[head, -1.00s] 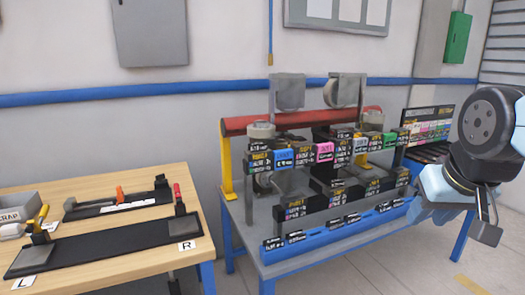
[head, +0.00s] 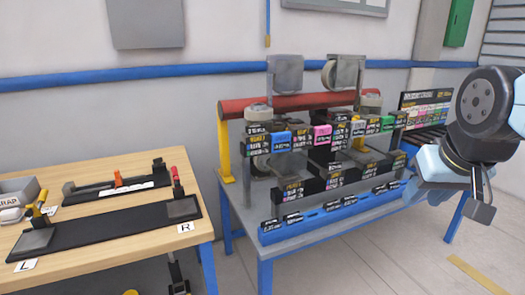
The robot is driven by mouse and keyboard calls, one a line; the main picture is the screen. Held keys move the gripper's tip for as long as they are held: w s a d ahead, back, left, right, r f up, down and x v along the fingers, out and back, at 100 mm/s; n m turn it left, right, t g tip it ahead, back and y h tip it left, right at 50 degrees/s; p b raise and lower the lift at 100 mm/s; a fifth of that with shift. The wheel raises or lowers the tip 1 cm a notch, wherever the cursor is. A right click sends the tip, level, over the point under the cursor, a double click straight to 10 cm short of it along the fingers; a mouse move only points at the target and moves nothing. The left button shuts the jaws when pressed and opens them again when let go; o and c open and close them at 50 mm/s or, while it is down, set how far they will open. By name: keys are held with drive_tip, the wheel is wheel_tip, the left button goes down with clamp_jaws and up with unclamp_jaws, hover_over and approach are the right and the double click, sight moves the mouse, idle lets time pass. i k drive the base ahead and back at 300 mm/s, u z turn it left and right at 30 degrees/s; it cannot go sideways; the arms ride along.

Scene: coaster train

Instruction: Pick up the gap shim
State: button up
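I cannot pick out the gap shim for certain. A blue tray (head: 268,236) runs along the front edge of the right bench, with several small dark labelled pieces in it. Above it, dark blocks with yellow and white labels (head: 293,190) stand in a row on the bench. My gripper (head: 481,208) is at the right edge, folded beside my arm and well clear of the bench. Its fingertips are small and seen side-on, so I cannot tell whether it is open.
A wooden table (head: 120,258) at left holds a black mat (head: 100,232) between L and R labels, a fixture with an orange part (head: 118,178), and a grey scrap bin (head: 18,190). A red roller (head: 290,103) spans the right bench (head: 240,215). Floor is clear in front.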

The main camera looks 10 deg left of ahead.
sight(333, 166)
drive_tip(key=z, duration=0.6)
drive_tip(key=i, duration=1.3)
drive_tip(key=u, duration=0.9)
drive_tip(key=k, duration=0.95)
drive_tip(key=u, duration=0.1)
drive_tip(key=i, duration=0.45)
drive_tip(key=u, duration=0.05)
